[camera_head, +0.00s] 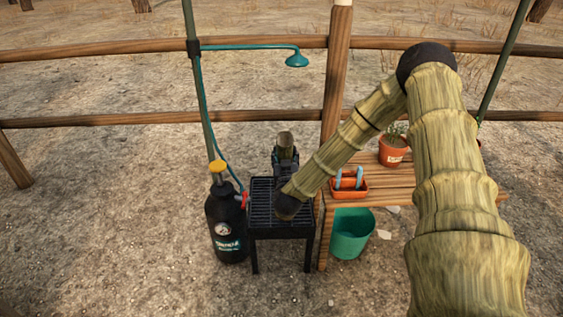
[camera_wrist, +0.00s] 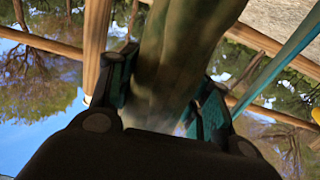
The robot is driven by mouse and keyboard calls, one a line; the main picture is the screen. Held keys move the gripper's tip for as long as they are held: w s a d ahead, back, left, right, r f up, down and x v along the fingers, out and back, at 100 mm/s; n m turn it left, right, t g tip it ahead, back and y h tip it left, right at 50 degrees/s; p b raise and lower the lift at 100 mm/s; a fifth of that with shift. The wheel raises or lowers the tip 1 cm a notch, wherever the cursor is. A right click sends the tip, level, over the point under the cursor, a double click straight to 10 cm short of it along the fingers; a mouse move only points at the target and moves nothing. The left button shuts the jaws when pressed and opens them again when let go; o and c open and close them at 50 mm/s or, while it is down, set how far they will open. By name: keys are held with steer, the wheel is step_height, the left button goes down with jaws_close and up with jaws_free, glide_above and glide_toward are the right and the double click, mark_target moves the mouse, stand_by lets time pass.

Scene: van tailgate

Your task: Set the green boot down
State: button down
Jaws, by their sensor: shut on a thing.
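The green boot (camera_wrist: 185,50) fills the upper middle of the wrist view, between the two teal fingers of my gripper (camera_wrist: 165,88). The fingers press on it from both sides. In the head view my gripper (camera_head: 286,162) is small and dark, with the olive top of the boot (camera_head: 286,140) showing above it. They appear over or just behind the black slatted stand (camera_head: 262,200). My forearm hides part of this area. I cannot tell whether the boot touches anything below; its lower end is not clear.
A black pressure sprayer (camera_head: 227,225) stands left of the stand. A teal shower head (camera_head: 296,60) hangs from a pole behind. At right, a wooden bench (camera_head: 400,183) holds an orange tray (camera_head: 350,193) and potted plant (camera_head: 393,155). A green bucket (camera_head: 350,240) stands below.

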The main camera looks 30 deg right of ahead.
steer(key=w+d+f+b, duration=0.2)
steer(key=w+f+b, duration=0.1)
steer(key=w+f, duration=0.1)
steer(key=shift+w+b, duration=0.4)
steer(key=shift+w, duration=0.3)
steer(key=shift+f, duration=0.1)
steer(key=c, duration=0.7)
jaws_free()
